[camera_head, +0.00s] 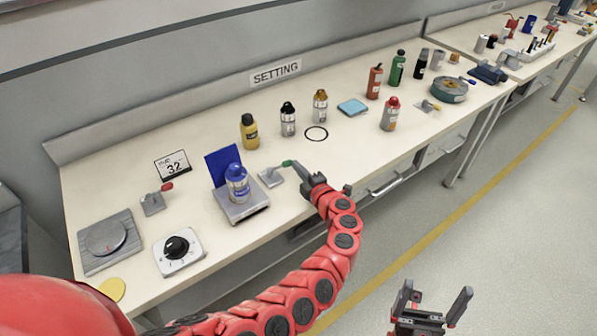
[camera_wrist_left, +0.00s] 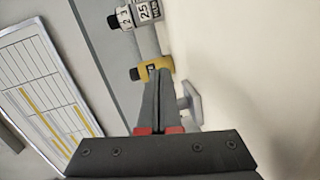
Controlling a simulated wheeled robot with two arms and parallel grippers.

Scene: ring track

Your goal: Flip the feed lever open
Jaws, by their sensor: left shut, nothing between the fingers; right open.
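A small lever with a green handle (camera_head: 287,163) on a grey base (camera_head: 270,178) stands on the bench, right of the scale. A lever with a red handle (camera_head: 167,186) stands left of the scale, and another small lever (camera_head: 430,105) is further right. I cannot read which is the feed lever. My left gripper (camera_head: 298,170) is shut and empty, its tips close to the green handle; contact is unclear. In the left wrist view its shut fingers (camera_wrist_left: 160,95) are beside a grey piece (camera_wrist_left: 190,102), perhaps the lever base. My right gripper (camera_head: 434,302) is open, over the floor.
A blue-white bottle (camera_head: 237,184) stands on the scale (camera_head: 244,208). A dial box (camera_head: 178,251), a round plate (camera_head: 106,237) and a "32" card (camera_head: 173,165) are on the left. A yellow bottle (camera_head: 250,132) and several others line the back. Bench space beside the black ring (camera_head: 316,133) is clear.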

